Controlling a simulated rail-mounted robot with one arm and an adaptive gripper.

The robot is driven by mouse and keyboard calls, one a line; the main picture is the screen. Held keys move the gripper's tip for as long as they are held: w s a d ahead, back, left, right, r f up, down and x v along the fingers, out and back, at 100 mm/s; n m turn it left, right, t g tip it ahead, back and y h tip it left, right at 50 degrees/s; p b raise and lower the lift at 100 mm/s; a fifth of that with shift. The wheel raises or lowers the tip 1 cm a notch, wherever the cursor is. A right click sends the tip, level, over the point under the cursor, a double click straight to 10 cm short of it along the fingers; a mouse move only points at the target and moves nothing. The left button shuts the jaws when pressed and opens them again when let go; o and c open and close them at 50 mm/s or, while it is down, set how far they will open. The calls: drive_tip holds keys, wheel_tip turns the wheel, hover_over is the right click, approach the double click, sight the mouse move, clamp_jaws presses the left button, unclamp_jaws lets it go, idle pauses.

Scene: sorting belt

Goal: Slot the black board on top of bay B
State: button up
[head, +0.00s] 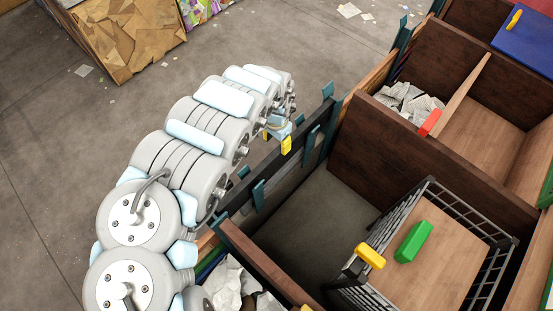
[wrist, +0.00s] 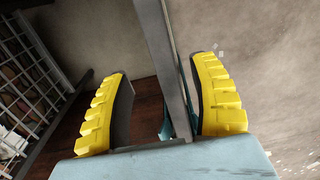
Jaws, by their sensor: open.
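The black board (head: 318,118) runs along the left side of a bay with a bare grey floor (head: 330,215), among teal brackets (head: 258,192). No bay letter is readable, so I cannot tell which is bay B. My gripper (head: 285,143) is over the board's line; one yellow finger shows, and my arm hides part of the view. In the wrist view, my gripper (wrist: 160,70) is open, with the board (wrist: 168,60) between its yellow fingers. The board is nearer the right finger, with a clear gap to the left one. I cannot tell whether the board is fully seated.
A black wire crate (head: 440,190) stands in the bay, with a green block (head: 413,241) and a yellow block (head: 370,256) at it. Brown partitions (head: 430,150) divide the bays. Crumpled paper (head: 410,100) lies in a farther bay. Open floor (head: 60,150) lies left.

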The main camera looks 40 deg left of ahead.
sight(276, 160)
drive_tip(key=shift+f+b, duration=1.15)
drive_tip(key=shift+f, duration=5)
clamp_jaws()
wheel_tip(276, 160, up, 20)
drive_tip(key=p, duration=1.8)
drive_tip(key=shift+r, duration=0.1)
